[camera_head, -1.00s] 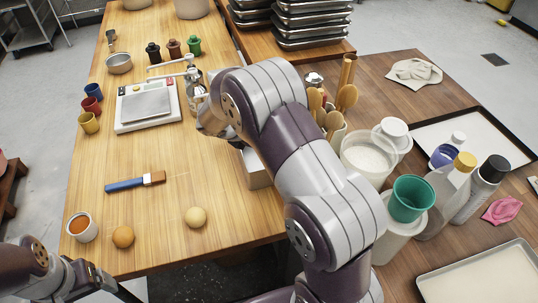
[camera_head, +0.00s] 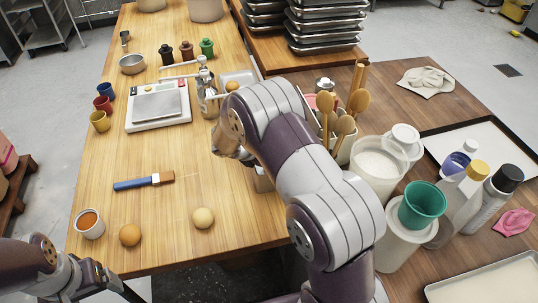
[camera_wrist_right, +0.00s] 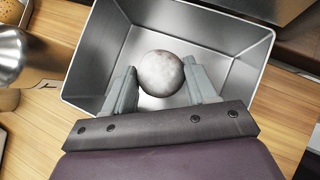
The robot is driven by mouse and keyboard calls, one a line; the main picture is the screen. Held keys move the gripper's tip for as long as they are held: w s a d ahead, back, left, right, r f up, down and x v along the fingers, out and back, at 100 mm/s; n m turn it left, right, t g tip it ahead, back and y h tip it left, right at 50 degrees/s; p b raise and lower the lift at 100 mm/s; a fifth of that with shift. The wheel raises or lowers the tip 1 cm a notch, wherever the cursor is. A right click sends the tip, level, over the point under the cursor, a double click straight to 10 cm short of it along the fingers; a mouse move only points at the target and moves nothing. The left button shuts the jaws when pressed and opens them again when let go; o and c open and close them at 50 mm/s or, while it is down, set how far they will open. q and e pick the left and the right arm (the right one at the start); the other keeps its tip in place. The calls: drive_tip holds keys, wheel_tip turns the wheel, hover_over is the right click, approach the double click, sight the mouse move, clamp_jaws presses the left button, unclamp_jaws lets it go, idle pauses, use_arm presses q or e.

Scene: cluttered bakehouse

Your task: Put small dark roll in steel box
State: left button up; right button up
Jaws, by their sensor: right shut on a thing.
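In the right wrist view, a small round greyish, speckled roll (camera_wrist_right: 162,73) sits between the two fingers of my right gripper (camera_wrist_right: 163,84), which is shut on it. The open steel box (camera_wrist_right: 250,38) is around and below the roll and fingertips in that view; whether the roll touches its floor I cannot tell. In the head view my right arm hides the gripper, the roll and most of the steel box (camera_head: 263,183), near the table's right edge. My left arm enters at the bottom left; its fingertips are not clearly visible.
A scale (camera_head: 158,105) stands farther back. A wooden-spoon holder and tubs crowd the right. The table's middle is clear.

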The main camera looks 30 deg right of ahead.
drive_tip(key=o, duration=0.5)
drive_tip(key=shift+s+f, duration=0.4)
drive_tip(key=shift+f, duration=0.15)
drive_tip(key=w+a+r+n+t+y, duration=0.25)
drive_tip(key=a+r+n, duration=0.25)
drive_tip(key=r+n, duration=0.3)
drive_tip(key=w+a+r+n+t+y, duration=0.1)
drive_tip(key=a+r+n+t, duration=0.3)
drive_tip(key=r+n, duration=0.5)
drive_tip(key=s+a+f+n+g+y, duration=0.1)
drive_tip(key=s+a+f+n+y, duration=0.25)
drive_tip(key=n, duration=0.65)
drive_tip(key=s+a+f+n+g+y, duration=0.15)
drive_tip(key=s+n, duration=0.35)
drive_tip(key=n, duration=0.5)
drive_tip(key=s+d+f+n+g, duration=0.1)
drive_tip(key=s+f+n+g, duration=0.1)
drive_tip(key=s+n, duration=0.5)
drive_tip(key=s+d+f+n+g, duration=0.1)
drive_tip(key=s+f+n+g, duration=0.1)
drive_tip(key=s+n, duration=0.5)
drive_tip(key=shift+s+f+g, duration=0.15)
drive_tip(key=shift+s+g, duration=0.15)
drive_tip(key=shift+g, duration=0.2)
